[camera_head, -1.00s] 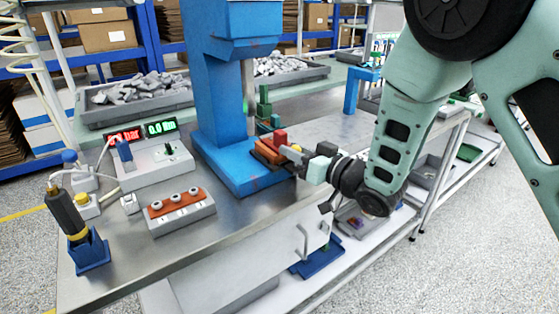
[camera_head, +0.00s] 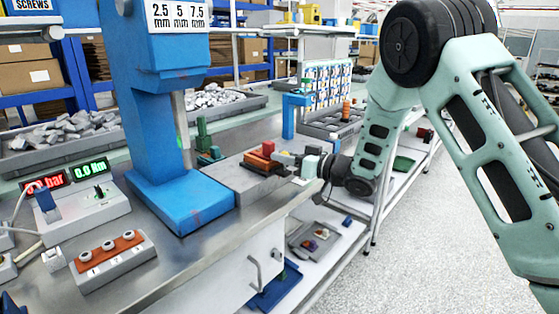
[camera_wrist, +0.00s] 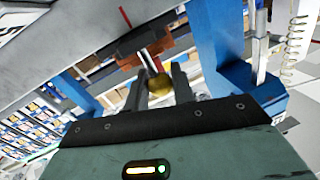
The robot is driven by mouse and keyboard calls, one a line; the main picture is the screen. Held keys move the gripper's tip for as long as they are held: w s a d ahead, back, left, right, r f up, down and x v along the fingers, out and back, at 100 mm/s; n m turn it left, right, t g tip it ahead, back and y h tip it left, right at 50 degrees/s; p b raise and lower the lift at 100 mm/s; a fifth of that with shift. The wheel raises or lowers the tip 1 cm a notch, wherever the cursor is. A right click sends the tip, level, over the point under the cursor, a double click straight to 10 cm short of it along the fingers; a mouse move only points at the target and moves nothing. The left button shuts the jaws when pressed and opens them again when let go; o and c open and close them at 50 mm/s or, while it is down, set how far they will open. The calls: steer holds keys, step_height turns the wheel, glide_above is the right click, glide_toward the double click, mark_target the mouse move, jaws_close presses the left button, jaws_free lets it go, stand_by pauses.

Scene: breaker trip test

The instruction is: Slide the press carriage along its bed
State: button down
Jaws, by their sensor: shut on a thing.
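The press carriage (camera_head: 260,161) is an orange block with a red piece on top, on a grey bed (camera_head: 236,177) to the right of the blue press (camera_head: 180,197). My gripper (camera_head: 287,159) reaches it from the right, at the bed's right end. In the wrist view the carriage (camera_wrist: 150,52) is ahead of my gripper (camera_wrist: 160,84). The fingers are shut on a brass-coloured knob (camera_wrist: 160,86) in front of the carriage. The fingertips are small and partly hidden in the head view.
A grey button box (camera_head: 112,262) and a display unit (camera_head: 92,208) stand on the left of the metal table. A green fixture (camera_head: 203,138) stands behind the bed. A blue stand (camera_head: 290,116) is farther back. The table's front edge runs below the carriage.

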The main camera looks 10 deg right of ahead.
steer(key=c, duration=1.2)
jaws_free()
steer(key=shift+c, duration=0.2)
steer(key=b+v, duration=0.1)
steer(key=v, duration=1.6)
steer(key=shift+d, duration=0.2)
steer(key=shift+s+r, duration=0.1)
steer(key=shift+s, duration=0.05)
